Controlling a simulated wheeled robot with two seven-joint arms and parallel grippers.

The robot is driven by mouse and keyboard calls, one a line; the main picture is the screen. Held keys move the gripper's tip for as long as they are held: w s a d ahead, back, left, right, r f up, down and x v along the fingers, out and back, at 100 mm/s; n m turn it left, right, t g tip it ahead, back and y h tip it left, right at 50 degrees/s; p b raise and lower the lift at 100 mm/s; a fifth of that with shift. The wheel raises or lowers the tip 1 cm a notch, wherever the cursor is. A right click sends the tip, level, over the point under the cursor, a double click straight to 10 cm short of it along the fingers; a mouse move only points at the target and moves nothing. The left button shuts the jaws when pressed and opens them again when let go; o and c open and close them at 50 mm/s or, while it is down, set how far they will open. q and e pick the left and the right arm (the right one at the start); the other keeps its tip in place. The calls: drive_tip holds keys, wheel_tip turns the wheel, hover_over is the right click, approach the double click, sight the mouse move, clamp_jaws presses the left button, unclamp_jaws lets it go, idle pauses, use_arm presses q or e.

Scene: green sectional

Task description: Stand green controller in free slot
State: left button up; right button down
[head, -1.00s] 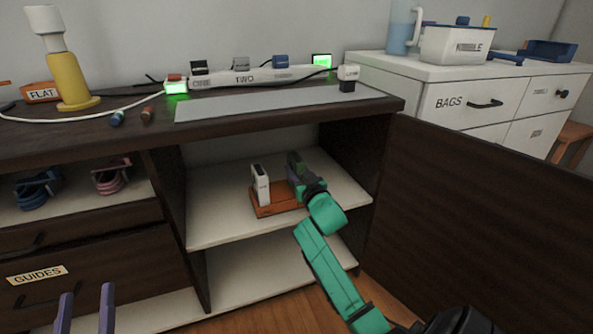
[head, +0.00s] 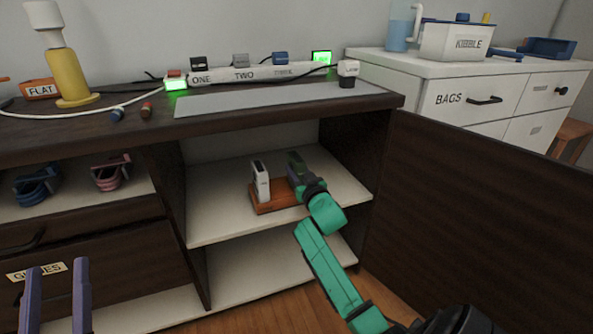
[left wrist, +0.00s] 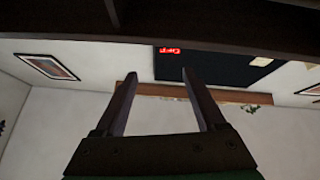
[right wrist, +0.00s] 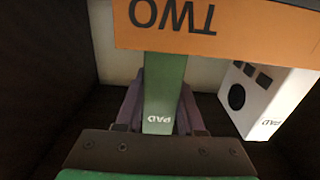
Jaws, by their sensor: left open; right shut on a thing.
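The green controller (right wrist: 163,90), marked PAD, is held between the fingers of my right gripper (right wrist: 160,105). In the head view the controller (head: 295,160) is at the right part of the orange-brown stand (head: 267,209) on the cabinet shelf. The stand (right wrist: 180,25), labelled TWO, shows close up in the right wrist view. A white controller (head: 261,180) stands upright in the stand's left part; it also shows in the right wrist view (right wrist: 262,95). I cannot tell whether the green controller's foot touches the stand. My left gripper (head: 57,268) is open and empty.
The stand sits on a white shelf (head: 225,225) between dark cabinet walls, with the worktop above. An open dark door (head: 480,230) is at right. The worktop holds a power strip (head: 260,74) and a yellow lamp-like object (head: 68,80). Shelf room is free around the stand.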

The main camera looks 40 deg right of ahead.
drive_tip(key=shift+c, duration=2.2)
unclamp_jaws()
use_arm(q)
drive_tip(key=shift+f, duration=0.1)
use_arm(e)
drive_tip(key=shift+s, duration=0.15)
use_arm(q)
wheel_tip(320, 180, down, 16)
drive_tip(key=s+d+n+g+y+p, duration=0.1)
drive_tip(key=s+d+g+y+p, duration=0.1)
drive_tip(key=g, duration=0.3)
use_arm(e)
drive_tip(key=v, duration=0.3)
drive_tip(key=shift+s+a, duration=0.15)
drive_tip(key=shift+s, duration=0.15)
drive_tip(key=p+v, duration=0.1)
drive_tip(key=v, duration=0.3)
drive_tip(key=shift+s, duration=0.25)
use_arm(q)
drive_tip(key=s+f+g+p, duration=0.2)
drive_tip(key=s+f+g, duration=0.4)
drive_tip(key=s+f, duration=0.4)
wheel_tip(320, 180, down, 3)
drive_tip(key=shift+s+d+f+n+y, duration=0.15)
drive_tip(key=shift+s+d+n+y, duration=0.15)
drive_tip(key=shift+d, duration=0.05)
use_arm(e)
drive_tip(key=v, duration=0.6)
drive_tip(key=shift+a, duration=0.1)
